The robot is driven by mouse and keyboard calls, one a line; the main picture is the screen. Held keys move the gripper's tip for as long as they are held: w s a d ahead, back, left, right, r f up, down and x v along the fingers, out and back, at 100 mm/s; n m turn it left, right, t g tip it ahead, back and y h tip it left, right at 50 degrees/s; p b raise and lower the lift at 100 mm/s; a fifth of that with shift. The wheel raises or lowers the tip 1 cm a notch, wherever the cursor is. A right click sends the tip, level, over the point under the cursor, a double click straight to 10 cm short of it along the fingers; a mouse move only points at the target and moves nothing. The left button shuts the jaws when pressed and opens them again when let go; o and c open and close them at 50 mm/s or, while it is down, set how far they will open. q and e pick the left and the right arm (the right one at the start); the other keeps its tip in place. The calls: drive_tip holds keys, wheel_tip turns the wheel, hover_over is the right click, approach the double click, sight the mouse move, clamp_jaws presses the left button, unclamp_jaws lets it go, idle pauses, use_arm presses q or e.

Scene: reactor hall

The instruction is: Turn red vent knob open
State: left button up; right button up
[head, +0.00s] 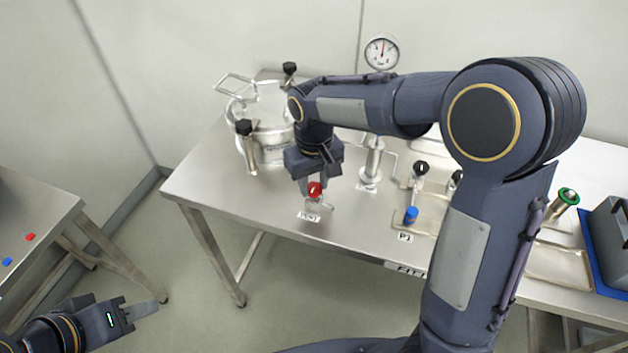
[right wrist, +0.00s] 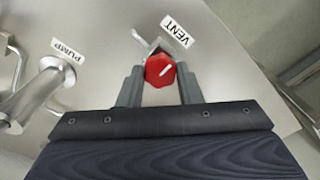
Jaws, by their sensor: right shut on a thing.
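The red vent knob (head: 315,190) sits on a small fitting near the front edge of the steel table, with a label in front of it. In the right wrist view the red knob (right wrist: 160,70) carries a white pointer line, and the VENT label (right wrist: 178,33) lies just beyond it. My right gripper (head: 316,188) reaches down from above, its two fingers (right wrist: 160,85) on either side of the knob, shut on it. My left gripper (head: 145,310) is at the lower left, far from the knob, and its jaw opening is unclear.
A steel vessel (head: 272,145) with black-knobbed clamps stands behind left. A pump column (head: 372,165) with a gauge (head: 381,53) stands behind right. A blue knob (head: 410,215) and black knobs are further right. A side table (head: 35,215) is at left.

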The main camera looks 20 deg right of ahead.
drive_tip(key=shift+n, duration=0.3)
drive_tip(key=n+p, duration=0.1)
drive_tip(key=n, duration=0.5)
drive_tip(key=shift+r, duration=0.1)
drive_tip(key=n, duration=0.4)
drive_tip(key=shift+p, duration=0.4)
drive_tip(key=n+p, duration=0.1)
drive_tip(key=n, duration=0.2)
drive_tip(key=shift+n, duration=0.3)
drive_tip(key=n+p, duration=0.2)
drive_tip(key=n, duration=0.4)
drive_tip(key=n+p, duration=0.1)
drive_tip(key=n, duration=0.3)
drive_tip(key=shift+n, duration=0.3)
drive_tip(key=shift+n+p, duration=0.7)
drive_tip(key=shift+n, duration=0.5)
